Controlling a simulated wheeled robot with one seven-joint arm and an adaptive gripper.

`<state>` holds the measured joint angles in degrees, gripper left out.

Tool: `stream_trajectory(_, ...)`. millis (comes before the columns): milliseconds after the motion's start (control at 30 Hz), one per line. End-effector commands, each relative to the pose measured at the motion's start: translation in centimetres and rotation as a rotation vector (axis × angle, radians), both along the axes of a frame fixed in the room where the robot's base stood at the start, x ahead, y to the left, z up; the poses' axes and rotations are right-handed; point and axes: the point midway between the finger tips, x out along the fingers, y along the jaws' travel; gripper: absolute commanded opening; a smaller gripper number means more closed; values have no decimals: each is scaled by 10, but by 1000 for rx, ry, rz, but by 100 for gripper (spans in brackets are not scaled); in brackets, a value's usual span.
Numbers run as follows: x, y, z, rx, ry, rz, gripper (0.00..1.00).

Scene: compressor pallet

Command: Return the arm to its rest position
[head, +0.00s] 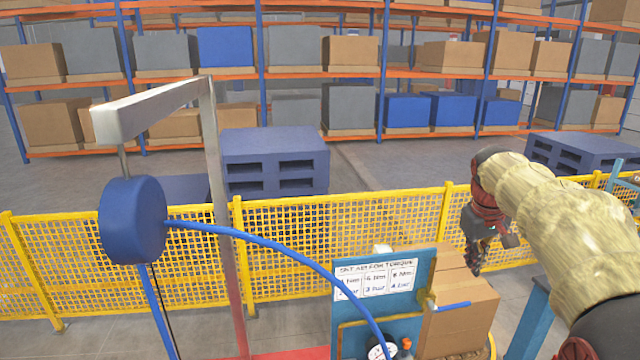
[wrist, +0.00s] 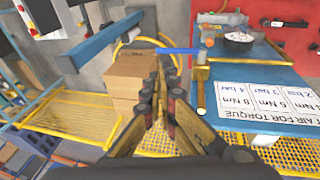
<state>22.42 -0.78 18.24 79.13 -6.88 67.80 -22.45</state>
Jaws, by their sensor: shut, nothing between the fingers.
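My gripper (head: 474,262) hangs at the end of my arm on the right of the head view, above and behind the cardboard boxes. In the wrist view my gripper (wrist: 168,75) points forward with its fingers together, shut and empty. The arm above it wears a pale, quilted cover (head: 560,215). The fingers hide part of the cardboard box (wrist: 128,75) in the wrist view. No rest mark for the arm shows in either view.
A blue panel (head: 420,275) with a torque chart (head: 376,279) stands beside stacked cardboard boxes (head: 462,305). A blue hose (head: 290,250) runs from a blue reel (head: 133,220) on a metal post. A yellow mesh fence (head: 300,240) crosses behind. Shelving (head: 300,73) stands farther back.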

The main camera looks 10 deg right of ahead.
Motion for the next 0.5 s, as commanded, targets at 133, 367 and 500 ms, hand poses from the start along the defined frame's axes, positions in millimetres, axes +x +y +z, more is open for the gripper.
stream_trajectory(133,-3,5,-24,35,-11,-76,0)
stream_trajectory(367,-46,41,-73,92,-19,-168,0)
stream_trajectory(500,-85,82,-114,122,-44,-195,0)
